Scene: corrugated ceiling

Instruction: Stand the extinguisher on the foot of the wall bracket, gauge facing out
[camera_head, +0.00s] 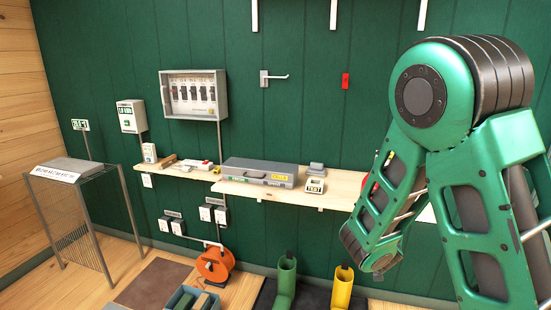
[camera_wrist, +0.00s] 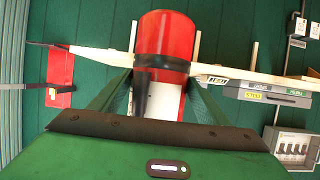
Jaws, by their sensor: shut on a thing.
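The extinguisher (camera_wrist: 165,32) is a red cylinder with a black band in the wrist view, at the upper middle. My gripper (camera_wrist: 160,76) is shut on it, with one green finger at each side of the body near the band. A pale, partly covered piece shows between the fingers below the red body; I cannot tell what it is. In the head view a small red patch (camera_head: 368,185) shows behind my arm, likely the extinguisher; the gripper is hidden there. The gauge is not visible. I cannot make out the wall bracket or its foot for certain.
A wooden shelf (camera_head: 335,196) on the green wall carries a grey case (camera_head: 260,172) and a small labelled device (camera_head: 315,185). A breaker box (camera_head: 194,94) hangs to the left. Green boots (camera_head: 286,280), yellow boots (camera_head: 342,288) and an orange reel (camera_head: 214,265) stand below.

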